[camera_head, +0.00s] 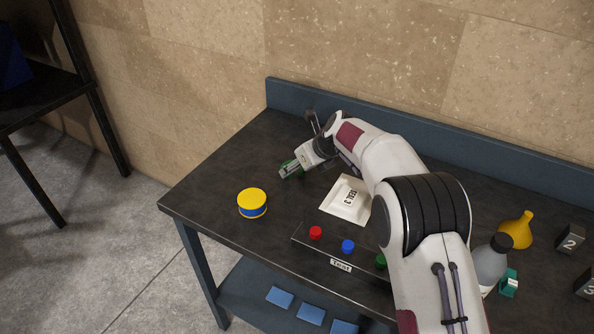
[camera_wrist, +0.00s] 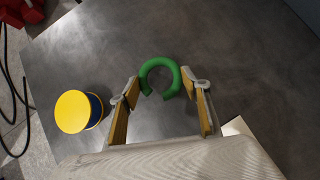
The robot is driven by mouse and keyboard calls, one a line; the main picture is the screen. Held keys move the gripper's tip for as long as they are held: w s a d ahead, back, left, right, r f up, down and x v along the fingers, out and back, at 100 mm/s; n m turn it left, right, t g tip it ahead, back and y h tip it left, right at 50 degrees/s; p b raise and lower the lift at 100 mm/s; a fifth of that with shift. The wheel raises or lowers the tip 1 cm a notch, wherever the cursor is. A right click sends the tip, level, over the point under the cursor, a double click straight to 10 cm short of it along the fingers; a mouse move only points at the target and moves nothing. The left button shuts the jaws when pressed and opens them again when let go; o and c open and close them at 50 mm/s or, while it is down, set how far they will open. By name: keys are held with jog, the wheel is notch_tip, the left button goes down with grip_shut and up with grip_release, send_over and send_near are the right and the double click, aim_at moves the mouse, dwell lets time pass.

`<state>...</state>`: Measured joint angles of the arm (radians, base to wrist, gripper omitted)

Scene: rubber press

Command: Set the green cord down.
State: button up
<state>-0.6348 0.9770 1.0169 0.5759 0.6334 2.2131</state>
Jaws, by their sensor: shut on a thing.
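The green cord (camera_wrist: 160,66) is bent into an open ring, its gap facing my wrist in the wrist view. My gripper (camera_wrist: 163,83) has its two fingers on either side of the ring and is shut on it. I cannot tell whether the cord touches the tabletop.
A yellow and blue round tin (camera_head: 252,203) stands left of my gripper. A panel with red (camera_head: 315,232), blue and green buttons is in front. Bare tabletop (camera_head: 225,165) lies to the left.

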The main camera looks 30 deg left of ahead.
jog(key=shift+f, duration=0.9)
jog(key=shift+f, duration=0.15)
jog(key=o, duration=1.1)
jog(key=shift+d+r, duration=0.1)
jog(key=shift+r, duration=0.25)
jog(key=shift+v, duration=5.8)
jog(key=shift+s+f, duration=0.1)
